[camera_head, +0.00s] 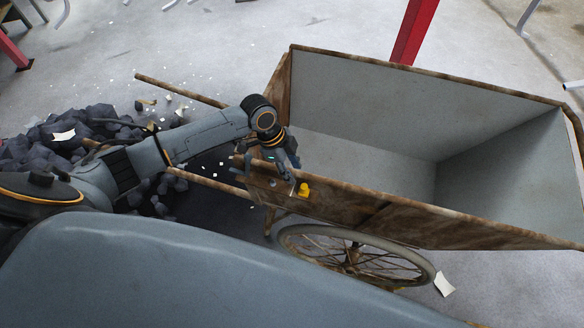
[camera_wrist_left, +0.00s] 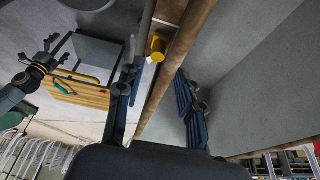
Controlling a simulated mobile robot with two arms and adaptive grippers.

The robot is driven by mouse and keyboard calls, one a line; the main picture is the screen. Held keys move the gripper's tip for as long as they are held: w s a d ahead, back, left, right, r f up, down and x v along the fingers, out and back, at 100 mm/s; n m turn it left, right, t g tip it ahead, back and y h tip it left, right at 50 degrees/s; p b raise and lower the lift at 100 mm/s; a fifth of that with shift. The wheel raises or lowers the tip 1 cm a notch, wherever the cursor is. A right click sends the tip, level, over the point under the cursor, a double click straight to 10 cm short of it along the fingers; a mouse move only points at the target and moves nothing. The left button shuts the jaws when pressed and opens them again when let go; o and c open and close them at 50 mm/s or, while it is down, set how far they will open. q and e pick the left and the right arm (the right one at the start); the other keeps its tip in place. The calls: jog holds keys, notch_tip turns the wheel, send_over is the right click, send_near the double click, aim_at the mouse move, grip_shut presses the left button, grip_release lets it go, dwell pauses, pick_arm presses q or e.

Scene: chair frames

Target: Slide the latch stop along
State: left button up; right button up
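The cart (camera_head: 470,215) is a grey box with a rusty rim. A small yellow piece (camera_head: 304,190), apparently the latch stop, sits on its near side by the handle end. It also shows in the left wrist view (camera_wrist_left: 158,46). My left gripper (camera_head: 272,176) is at this near rim, just left of the yellow piece. In the left wrist view its two dark fingers (camera_wrist_left: 155,95) are spread on either side of the rusty rim, with a gap to it.
Wooden handles (camera_head: 180,91) stick out left from the cart. A spoked wheel (camera_head: 355,258) stands below its near side. Dark rubble (camera_head: 60,140) lies at the left. A red post (camera_head: 414,30) stands behind the cart. The cart's inside is empty where visible.

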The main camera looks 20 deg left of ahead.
aim_at(302, 185)
pick_arm(q)
jog(key=b+x, duration=0.2)
jog(key=x, duration=0.1)
jog(key=b+x, duration=0.6)
jog(key=shift+s+f, duration=0.1)
jog(key=shift+s, duration=0.25)
jog(key=shift+a+r+p, duration=0.1)
jog(key=shift+r+p, duration=0.3)
jog(key=shift+p, duration=0.05)
jog(key=shift+w+r, duration=0.1)
jog(key=shift+r, duration=0.1)
grip_shut()
jog(key=shift+w+r, duration=0.15)
jog(key=shift+r, duration=0.05)
jog(key=shift+o, duration=1.5)
grip_release()
jog(key=shift+w, duration=0.1)
jog(key=shift+a, duration=0.1)
